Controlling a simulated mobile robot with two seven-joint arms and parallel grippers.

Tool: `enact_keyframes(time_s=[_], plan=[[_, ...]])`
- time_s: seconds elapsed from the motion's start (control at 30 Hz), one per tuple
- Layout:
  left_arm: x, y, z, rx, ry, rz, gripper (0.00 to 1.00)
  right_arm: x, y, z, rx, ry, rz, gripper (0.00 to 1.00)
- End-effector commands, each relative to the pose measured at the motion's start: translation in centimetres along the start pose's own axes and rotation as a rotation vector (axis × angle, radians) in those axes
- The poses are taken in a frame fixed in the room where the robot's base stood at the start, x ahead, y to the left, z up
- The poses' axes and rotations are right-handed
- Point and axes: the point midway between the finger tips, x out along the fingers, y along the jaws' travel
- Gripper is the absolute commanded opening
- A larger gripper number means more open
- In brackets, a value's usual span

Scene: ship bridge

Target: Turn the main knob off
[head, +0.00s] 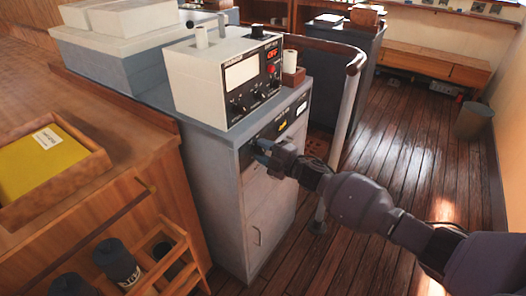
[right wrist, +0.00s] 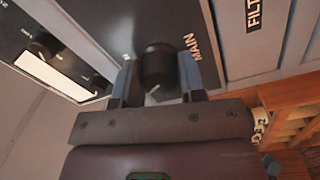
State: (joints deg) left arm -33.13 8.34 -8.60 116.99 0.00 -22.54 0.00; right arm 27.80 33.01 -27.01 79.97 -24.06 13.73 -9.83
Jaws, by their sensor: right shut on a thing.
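The main knob (right wrist: 157,62) is a round black knob with a white pointer mark, on a dark panel beside the label MAIN (right wrist: 191,46). In the right wrist view it sits between the two fingers of my right gripper (right wrist: 158,80), which is shut on it. The white pointer mark is low on the knob, near the gripper's palm. In the head view my right gripper (head: 264,152) is at the dark front panel (head: 283,122) of the grey cabinet and hides the knob. My left gripper is in neither view.
A white instrument box (head: 208,90) with a meter, knobs and a red OFF display stands on the grey cabinet (head: 215,185). A railing post (head: 343,110) stands close behind my right arm. A wooden counter with a yellow folder (head: 42,160) is at left. Plank floor is open at right.

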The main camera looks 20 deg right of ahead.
Motion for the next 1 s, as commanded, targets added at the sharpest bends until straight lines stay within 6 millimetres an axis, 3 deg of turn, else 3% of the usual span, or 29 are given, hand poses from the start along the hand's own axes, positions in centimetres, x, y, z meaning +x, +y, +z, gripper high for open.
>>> enact_keyframes(time_s=[0.67, 0.7, 0.8, 0.87, 1.0], plan=[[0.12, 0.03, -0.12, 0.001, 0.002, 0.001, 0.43, -0.04, -0.05, 0.02, -0.062, 0.002, 0.000, 0.14], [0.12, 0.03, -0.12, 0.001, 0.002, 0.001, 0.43, -0.04, -0.05, 0.02, -0.062, 0.002, 0.000, 0.42], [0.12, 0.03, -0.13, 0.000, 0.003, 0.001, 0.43, -0.03, -0.04, 0.02, -0.061, 0.002, 0.000, 0.57], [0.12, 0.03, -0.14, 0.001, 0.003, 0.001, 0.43, -0.03, -0.03, 0.02, -0.061, 0.002, 0.000, 0.63], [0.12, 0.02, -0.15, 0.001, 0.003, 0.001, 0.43, -0.02, -0.02, 0.02, -0.061, 0.003, 0.000, 0.63]])
